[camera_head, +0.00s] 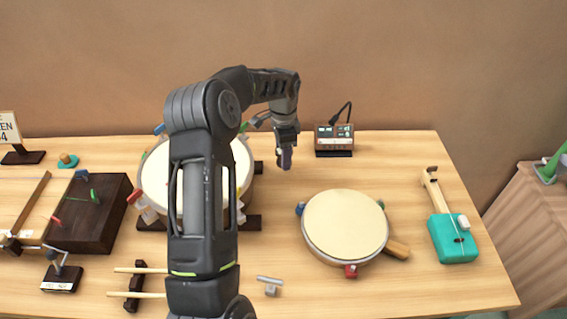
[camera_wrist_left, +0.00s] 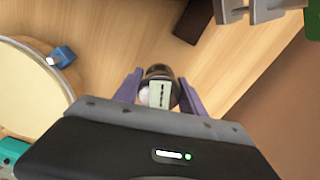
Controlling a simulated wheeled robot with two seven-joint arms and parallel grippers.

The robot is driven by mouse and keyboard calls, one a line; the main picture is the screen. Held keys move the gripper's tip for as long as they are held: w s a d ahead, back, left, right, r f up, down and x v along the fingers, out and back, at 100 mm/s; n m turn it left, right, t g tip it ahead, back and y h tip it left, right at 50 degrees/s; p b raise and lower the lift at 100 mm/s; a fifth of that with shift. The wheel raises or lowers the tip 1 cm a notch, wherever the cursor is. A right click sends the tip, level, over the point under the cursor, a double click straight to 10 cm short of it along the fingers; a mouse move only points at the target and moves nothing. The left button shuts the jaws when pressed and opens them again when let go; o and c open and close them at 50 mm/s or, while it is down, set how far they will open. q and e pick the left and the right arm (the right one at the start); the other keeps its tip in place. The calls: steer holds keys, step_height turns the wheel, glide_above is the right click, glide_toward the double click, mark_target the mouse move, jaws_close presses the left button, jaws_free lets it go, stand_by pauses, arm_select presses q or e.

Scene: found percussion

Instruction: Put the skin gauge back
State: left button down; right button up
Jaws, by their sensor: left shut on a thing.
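My left gripper (camera_head: 286,158) hangs above the back of the table, right of the large drum, with its fingers pointing down. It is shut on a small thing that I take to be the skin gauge. In the left wrist view, the skin gauge (camera_wrist_left: 158,94) sits between the purple fingers of my left gripper (camera_wrist_left: 160,92). It shows a dark brown round part and a pale strip with dark marks. In the head view the gripper largely hides it. My right gripper is in neither view.
A large drum (camera_head: 154,180) stands behind my left arm. A small drum (camera_head: 345,225) lies right of centre. A box with a cable (camera_head: 334,133) stands at the back. A teal stringed instrument (camera_head: 453,238) lies at right. Bare wood lies between drums and box.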

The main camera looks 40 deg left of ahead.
arm_select(q)
steer(key=shift+f, duration=1.8)
steer(key=shift+f, duration=0.15)
steer(key=c, duration=0.7)
jaws_free()
steer(key=shift+o, duration=0.2)
step_height(320, 180, up, 12)
steer(key=shift+r+b, duration=0.15)
steer(key=shift+b, duration=0.15)
